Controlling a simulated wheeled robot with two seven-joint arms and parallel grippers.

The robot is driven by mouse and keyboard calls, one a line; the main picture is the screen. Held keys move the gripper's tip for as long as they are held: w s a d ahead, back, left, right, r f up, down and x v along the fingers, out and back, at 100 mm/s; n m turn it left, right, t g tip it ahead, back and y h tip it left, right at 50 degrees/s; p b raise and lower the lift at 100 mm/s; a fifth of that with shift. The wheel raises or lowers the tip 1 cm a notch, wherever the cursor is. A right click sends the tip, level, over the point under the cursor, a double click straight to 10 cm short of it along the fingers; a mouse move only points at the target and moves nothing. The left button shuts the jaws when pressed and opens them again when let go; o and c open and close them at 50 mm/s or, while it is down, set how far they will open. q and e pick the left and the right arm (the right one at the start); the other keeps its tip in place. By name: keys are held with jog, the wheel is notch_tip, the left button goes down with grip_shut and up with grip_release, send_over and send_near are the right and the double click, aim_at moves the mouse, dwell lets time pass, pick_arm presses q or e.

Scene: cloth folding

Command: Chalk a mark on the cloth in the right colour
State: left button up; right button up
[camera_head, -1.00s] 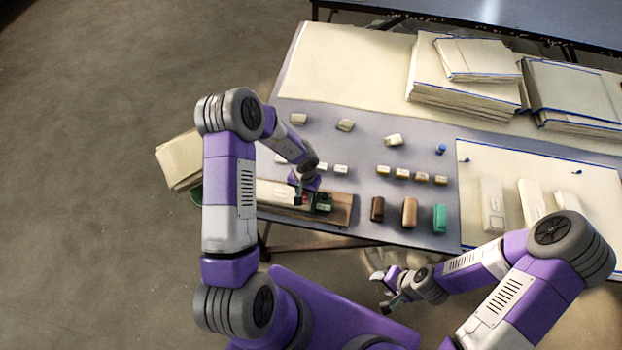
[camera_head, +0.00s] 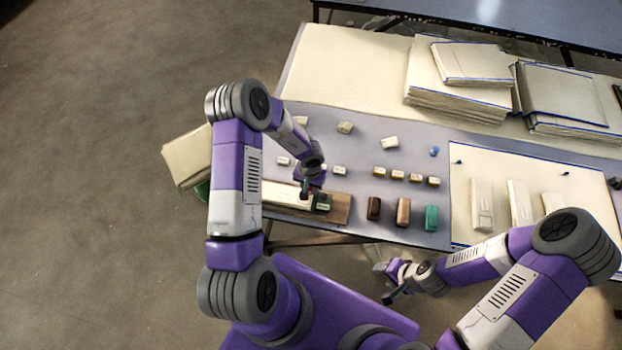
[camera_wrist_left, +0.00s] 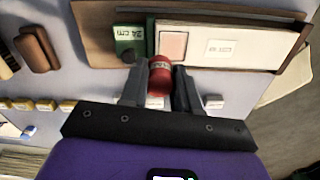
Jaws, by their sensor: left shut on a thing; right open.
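My left gripper (camera_head: 305,190) is shut on a small red cylinder, probably a chalk. The red piece (camera_wrist_left: 158,82) shows between the fingers in the left wrist view. It is over or at the edge of a wooden board (camera_head: 340,208) carrying a pale strip (camera_wrist_left: 225,48), a pink square (camera_wrist_left: 173,46) and a green block marked 24 cm (camera_wrist_left: 128,40). Whether the red piece touches the board, I cannot tell. A cream cloth (camera_head: 520,160) with a blue edge lies flat at the table's right. My right gripper (camera_head: 388,283) is open and empty, in front of the table.
Brown, tan and green blocks (camera_head: 431,217) stand right of the board. Several small labelled blocks (camera_head: 397,174) sit behind them. Pale bars (camera_head: 482,200) lie on the cloth. Folded cloth stacks (camera_head: 455,92) fill the back right. Another cloth bundle (camera_head: 187,157) is at the left.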

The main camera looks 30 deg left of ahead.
pick_arm(q)
jog(key=shift+r+p, duration=1.15)
jog(key=shift+p, duration=0.15)
